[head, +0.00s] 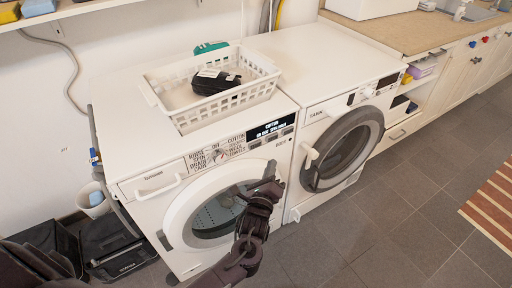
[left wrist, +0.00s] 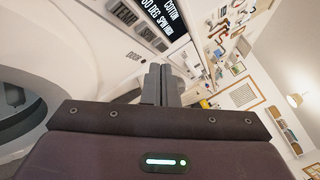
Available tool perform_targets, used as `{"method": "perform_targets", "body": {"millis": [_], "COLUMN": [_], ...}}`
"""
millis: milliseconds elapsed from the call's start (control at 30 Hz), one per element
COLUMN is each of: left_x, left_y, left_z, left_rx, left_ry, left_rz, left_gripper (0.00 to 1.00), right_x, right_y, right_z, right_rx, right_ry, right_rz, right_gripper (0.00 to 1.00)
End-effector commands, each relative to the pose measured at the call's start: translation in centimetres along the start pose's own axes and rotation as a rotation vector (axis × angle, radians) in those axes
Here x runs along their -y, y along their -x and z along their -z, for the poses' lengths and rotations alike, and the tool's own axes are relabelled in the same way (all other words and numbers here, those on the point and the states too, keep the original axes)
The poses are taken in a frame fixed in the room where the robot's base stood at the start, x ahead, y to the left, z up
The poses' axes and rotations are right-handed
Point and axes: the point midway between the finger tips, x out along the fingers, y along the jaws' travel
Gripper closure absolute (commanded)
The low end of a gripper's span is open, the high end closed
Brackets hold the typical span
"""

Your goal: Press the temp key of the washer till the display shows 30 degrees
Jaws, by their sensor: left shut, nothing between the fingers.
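The white washer (head: 140,203) stands on the left, with its round door below a control panel. A row of small grey keys (head: 271,139) lies under the display; in the left wrist view some keys (left wrist: 124,13) show, too blurred to tell which is temp. My left gripper (head: 270,170) is shut and empty, in front of the door's upper right, below the keys and apparently apart from them.
A white basket (head: 214,103) with a dark item stands on the washer. A second machine (head: 335,120) with a round door stands to the right. Beyond it is a counter (head: 405,28) with cabinets. A black bin (head: 118,255) is at the lower left.

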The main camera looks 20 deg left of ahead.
Motion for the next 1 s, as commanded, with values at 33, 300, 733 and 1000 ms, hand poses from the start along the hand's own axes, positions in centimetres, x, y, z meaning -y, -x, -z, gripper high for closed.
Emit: {"method": "perform_targets", "body": {"millis": [33,300,733,1000], "left_x": [-0.6,-2.2,-3.0,-3.0], "left_y": [-0.6,-3.1,-4.2,-4.2], "left_z": [-0.3,-2.2,-3.0,-3.0], "left_rx": [0.003,0.0,0.0,0.0], "left_ry": [-0.002,-0.003,0.001,0.001], "left_rz": [0.002,0.001,0.0,0.0], "left_gripper": [1.0,1.0,1.0,1.0], "right_x": [-0.3,-0.2,-0.1,-0.1], "right_y": [-0.3,-0.1,-0.1,-0.1], "right_z": [1.3,3.4,3.6,3.5], "right_rx": [-0.015,-0.021,-0.023,-0.022], "right_ry": [-0.001,-0.005,-0.005,-0.006], "right_rz": [-0.004,-0.002,-0.001,-0.001], "right_gripper": [0.41,0.41,0.41,0.41]}}
